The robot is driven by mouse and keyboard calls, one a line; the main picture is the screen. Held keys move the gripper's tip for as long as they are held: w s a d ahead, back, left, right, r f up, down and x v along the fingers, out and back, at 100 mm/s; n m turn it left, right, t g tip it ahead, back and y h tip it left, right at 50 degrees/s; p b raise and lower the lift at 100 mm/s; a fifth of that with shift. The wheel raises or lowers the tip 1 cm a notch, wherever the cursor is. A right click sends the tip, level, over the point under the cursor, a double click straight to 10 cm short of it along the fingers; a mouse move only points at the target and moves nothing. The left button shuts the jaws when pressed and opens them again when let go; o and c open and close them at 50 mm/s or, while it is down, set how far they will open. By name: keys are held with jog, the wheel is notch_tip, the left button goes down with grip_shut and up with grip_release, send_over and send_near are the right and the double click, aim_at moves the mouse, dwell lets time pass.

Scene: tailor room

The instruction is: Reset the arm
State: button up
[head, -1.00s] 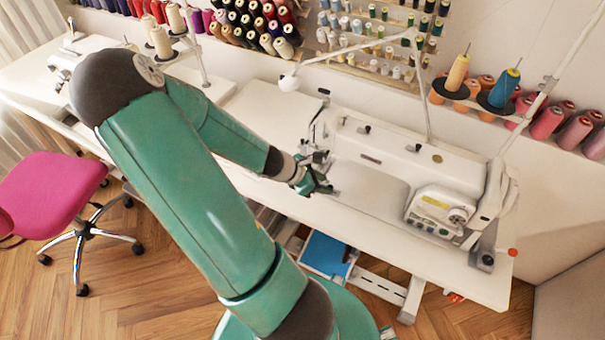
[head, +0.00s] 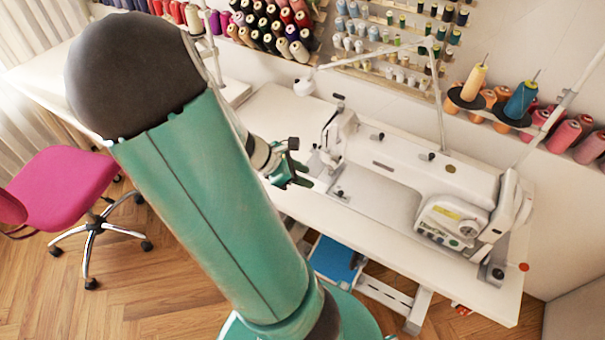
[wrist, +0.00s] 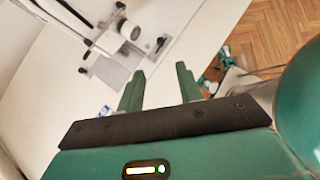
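My green arm crosses the middle of the head view, and its upper link hides part of the table behind it. My gripper (head: 297,180) is above the front edge of the white sewing table (head: 375,220), left of the white sewing machine (head: 415,175). In the wrist view my gripper (wrist: 160,88) shows two green fingers standing apart with nothing between them. The sewing machine (wrist: 130,30) appears beyond the fingers at the upper left of the wrist view.
A pink chair (head: 65,190) stands at the left on the wooden floor. A blue pedal (head: 335,260) is under the table. Thread spools (head: 270,25) line the wall racks. A thin thread stand (head: 437,100) rises behind the machine. Floor between chair and table is clear.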

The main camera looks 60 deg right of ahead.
jog(key=shift+w, duration=0.1)
dwell(0.4)
jog(key=w+a+r+m+t+y, duration=0.1)
jog(key=w+a+r+m+t, duration=0.2)
jog(key=w+a, duration=0.4)
jog(key=w+a+r+m+t+y, duration=0.25)
jog(key=w+a+r, duration=0.2)
jog(key=a, duration=0.35)
jog(key=a+r+m+t+y, duration=0.1)
jog(key=a+r+t, duration=0.2)
jog(key=a+r, duration=0.3)
jog(key=a+r+m+t+y, duration=0.1)
jog(key=a+r+t, duration=0.3)
jog(key=a, duration=0.9)
notch_tip(320, 180, up, 4)
jog(key=shift+s+f, duration=0.25)
jog(key=shift+s, duration=0.1)
jog(key=shift+d+m, duration=0.2)
jog(key=shift+m, duration=0.15)
